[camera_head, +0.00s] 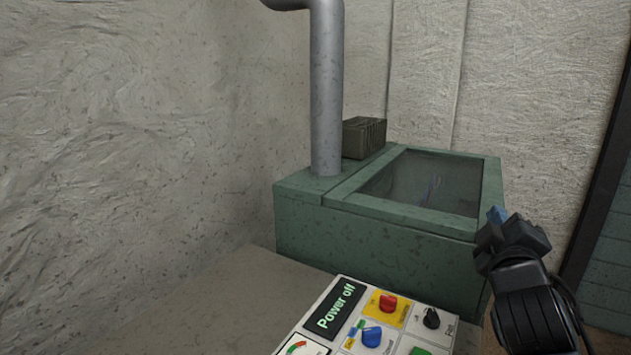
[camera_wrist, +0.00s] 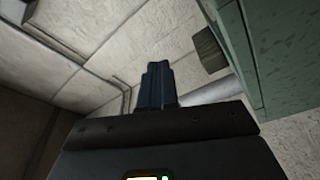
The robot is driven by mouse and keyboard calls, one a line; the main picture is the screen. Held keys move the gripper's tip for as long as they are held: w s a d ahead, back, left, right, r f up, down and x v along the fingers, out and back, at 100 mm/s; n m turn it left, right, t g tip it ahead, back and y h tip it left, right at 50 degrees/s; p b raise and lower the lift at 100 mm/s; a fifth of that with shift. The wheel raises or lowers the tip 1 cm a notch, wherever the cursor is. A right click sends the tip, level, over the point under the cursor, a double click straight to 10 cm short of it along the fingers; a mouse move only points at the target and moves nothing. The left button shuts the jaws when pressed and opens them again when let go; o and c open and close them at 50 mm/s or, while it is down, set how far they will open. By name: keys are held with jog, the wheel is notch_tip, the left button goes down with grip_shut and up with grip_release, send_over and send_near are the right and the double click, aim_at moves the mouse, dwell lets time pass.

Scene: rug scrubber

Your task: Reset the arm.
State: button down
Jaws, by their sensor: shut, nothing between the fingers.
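My gripper (camera_head: 497,214) is at the right in the head view, raised in front of the right side of the green machine (camera_head: 370,245). Its blue-tipped fingers point up. In the wrist view my gripper (camera_wrist: 158,68) shows its fingers pressed together, with nothing between them. It appears apart from the machine, though the depth gap is hard to judge. My arm reaches up from the lower right of the head view.
A control panel (camera_head: 338,306) reading "Power off" stands at the bottom middle, with a red knob (camera_head: 388,302) and a blue knob (camera_head: 371,337). A grey pipe (camera_head: 326,90) rises from the machine. A dark frame (camera_head: 600,160) stands at the right.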

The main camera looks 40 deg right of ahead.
jog(key=s+a+f+n+t+y, duration=0.25)
jog(key=a+f+y, duration=0.25)
jog(key=a+f, duration=0.3)
jog(key=s+a+f+n+t+y, duration=0.1)
jog(key=s+a+f+t+y, duration=0.15)
jog(key=a+f+y, duration=0.6)
jog(key=s+a+m+g+y, duration=0.1)
jog(key=s+a+m+y, duration=0.3)
jog(key=s+a, duration=1.3)
notch_tip(320, 180, down, 9)
jog(key=h+b, duration=0.1)
jog(key=b, duration=0.9)
jog(key=shift+f+m, duration=0.2)
jog(key=shift+m, duration=0.15)
jog(key=shift+s+d+h, duration=0.1)
jog(key=shift+h, duration=0.15)
